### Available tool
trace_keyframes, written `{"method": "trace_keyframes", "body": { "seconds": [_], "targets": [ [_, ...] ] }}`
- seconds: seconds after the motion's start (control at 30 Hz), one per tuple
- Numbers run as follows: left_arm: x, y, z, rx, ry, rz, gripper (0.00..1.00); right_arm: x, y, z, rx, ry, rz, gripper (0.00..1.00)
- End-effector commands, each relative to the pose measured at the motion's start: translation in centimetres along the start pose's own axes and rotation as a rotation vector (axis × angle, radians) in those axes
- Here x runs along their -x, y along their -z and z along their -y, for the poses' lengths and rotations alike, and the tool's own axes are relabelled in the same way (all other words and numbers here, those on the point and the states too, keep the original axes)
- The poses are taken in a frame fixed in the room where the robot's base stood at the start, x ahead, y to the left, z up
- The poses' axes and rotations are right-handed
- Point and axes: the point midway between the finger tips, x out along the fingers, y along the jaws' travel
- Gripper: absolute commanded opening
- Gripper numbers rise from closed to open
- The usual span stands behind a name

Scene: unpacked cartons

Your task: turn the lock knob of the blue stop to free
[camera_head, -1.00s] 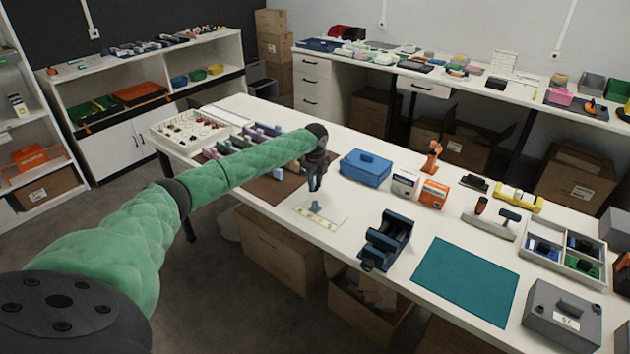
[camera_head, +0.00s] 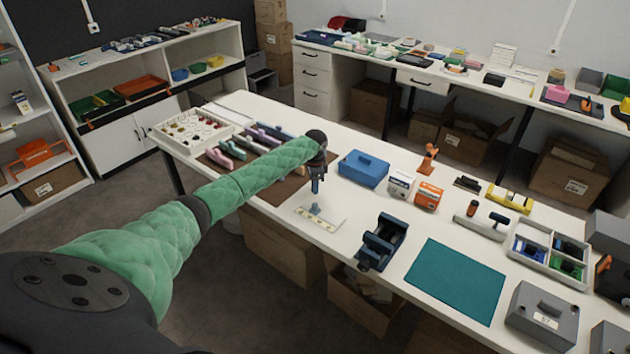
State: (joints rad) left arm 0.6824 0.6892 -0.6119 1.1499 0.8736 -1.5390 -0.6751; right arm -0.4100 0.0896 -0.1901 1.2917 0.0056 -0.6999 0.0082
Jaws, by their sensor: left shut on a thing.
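The blue stop (camera_head: 315,208) is a small blue piece on a pale ruled strip (camera_head: 327,222) on a light plate near the table's front edge. My left gripper (camera_head: 316,194) comes down over it from the left arm, fingers pointing down. The fingers are close together, shut at the top of the stop, where its lock knob is. The knob is hidden by the fingers and too small to tell which way it is turned. My right gripper is not in view.
A blue toolbox (camera_head: 363,168) stands behind and right of the gripper. A dark blue vise-like block (camera_head: 382,242) stands to the right, beside a teal mat (camera_head: 455,281). Pink and purple pieces on a brown mat (camera_head: 276,188) lie to the left.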

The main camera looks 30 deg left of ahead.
Motion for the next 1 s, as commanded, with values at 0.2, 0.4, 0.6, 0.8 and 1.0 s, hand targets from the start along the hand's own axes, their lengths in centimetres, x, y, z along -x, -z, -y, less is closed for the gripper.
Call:
{"method": "trace_keyframes", "body": {
  "seconds": [0.2, 0.4, 0.6, 0.8, 1.0],
  "targets": [
    [0.4, 0.1, 0.1, 0.192, 0.0, -0.002, 0.02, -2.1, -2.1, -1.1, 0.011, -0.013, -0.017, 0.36],
    [0.3, 0.0, 0.1, 0.335, 0.0, -0.002, 0.02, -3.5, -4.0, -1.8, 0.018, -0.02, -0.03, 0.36],
    [0.3, 0.1, 0.1, 0.431, 0.001, -0.003, 0.02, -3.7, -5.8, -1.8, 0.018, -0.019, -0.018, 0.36],
    [0.2, 0.0, 0.2, 0.482, 0.002, -0.002, 0.02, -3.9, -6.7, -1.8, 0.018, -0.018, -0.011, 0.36],
    [0.2, 0.0, 0.2, 0.496, 0.002, -0.002, 0.02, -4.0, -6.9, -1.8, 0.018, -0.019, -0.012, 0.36]
  ]
}}
